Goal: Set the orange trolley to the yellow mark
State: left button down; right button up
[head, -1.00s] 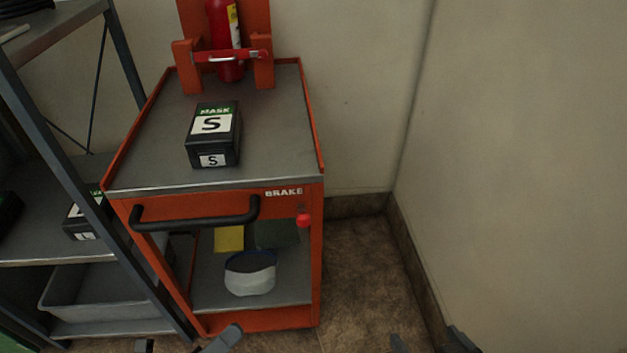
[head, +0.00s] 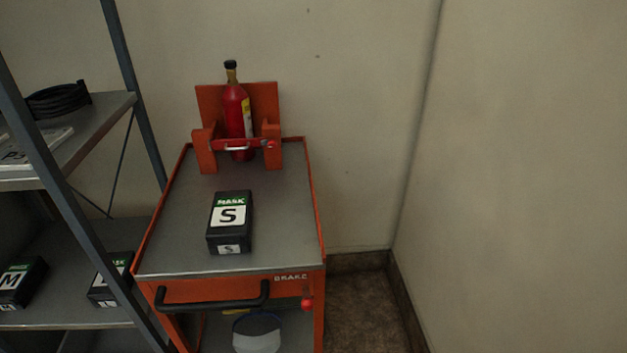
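The orange trolley (head: 319,219) stands in the corner beside the shelf rack, with a grey top and a black handle (head: 213,301) on its front. A red brake knob (head: 307,303) sits under the word BRAKE at its front right. On its top are a black mask box marked S (head: 229,222) and, at the back, a red cylinder (head: 235,110) upright in an orange holder (head: 205,100) with a red latch bar (head: 240,145) across it. No yellow floor mark can be seen. Neither gripper is in view.
A grey shelf rack (head: 135,112) stands close at the left, holding a black coil (head: 58,99) and mask boxes, one marked M (head: 19,281). Walls close off the back and right. A strip of brown floor (head: 362,305) is free right of the trolley.

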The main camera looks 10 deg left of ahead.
aim_at(174, 265)
jog(key=u, duration=0.8)
